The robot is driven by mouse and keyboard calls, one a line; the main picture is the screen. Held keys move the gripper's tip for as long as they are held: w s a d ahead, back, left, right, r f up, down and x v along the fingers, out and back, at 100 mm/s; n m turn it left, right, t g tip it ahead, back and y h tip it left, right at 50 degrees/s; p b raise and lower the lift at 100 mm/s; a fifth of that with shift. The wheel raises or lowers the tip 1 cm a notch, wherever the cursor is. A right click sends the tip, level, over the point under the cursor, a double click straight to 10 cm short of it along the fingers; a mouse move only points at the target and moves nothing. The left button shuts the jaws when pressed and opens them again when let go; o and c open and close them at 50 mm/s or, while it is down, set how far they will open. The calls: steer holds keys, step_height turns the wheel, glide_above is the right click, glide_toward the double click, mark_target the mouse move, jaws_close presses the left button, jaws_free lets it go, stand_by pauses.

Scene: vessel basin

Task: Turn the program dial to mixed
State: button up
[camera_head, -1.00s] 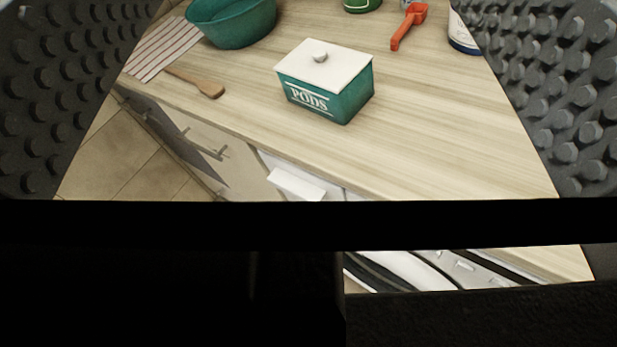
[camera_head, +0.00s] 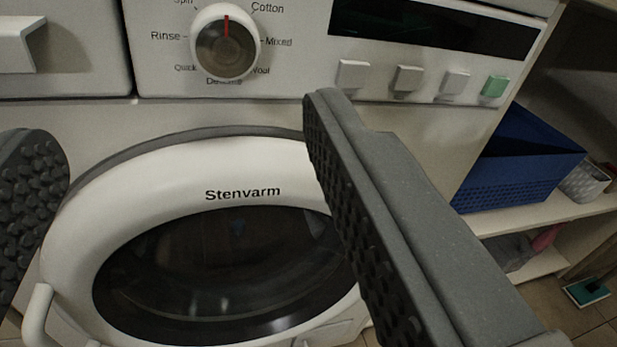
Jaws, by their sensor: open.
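The program dial (camera_head: 226,48) is a round knob on a white ring, at the upper left of the washing machine's front panel. Its red pointer mark points straight up, between the labels Spin and Cotton. The label Mixed (camera_head: 279,42) stands right of the dial; Rinse stands at its left. My gripper (camera_head: 190,135) is open and empty, its two studded grey fingers wide apart. The fingertips sit lower in the picture than the dial and apart from it. The top of the dial's label ring is cut off by the picture edge.
The white round door (camera_head: 205,163) marked Stenvarm is shut below the panel. Several square buttons (camera_head: 409,78), one green (camera_head: 494,86), and a dark display (camera_head: 430,25) are right of the dial. A drawer handle (camera_head: 22,42) juts out at left. A blue crate (camera_head: 525,165) sits on a shelf at right.

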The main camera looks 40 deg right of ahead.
mark_target(223, 46)
steer(key=shift+h, duration=0.4)
steer(key=b+x, duration=0.1)
steer(key=x, duration=0.3)
steer(key=f+b+x, duration=0.1)
steer(key=x, duration=0.3)
steer(key=b+x, duration=0.1)
steer(key=x, duration=0.4)
steer(key=shift+d+f, duration=0.3)
steer(key=shift+d, duration=0.05)
steer(key=c, duration=1)
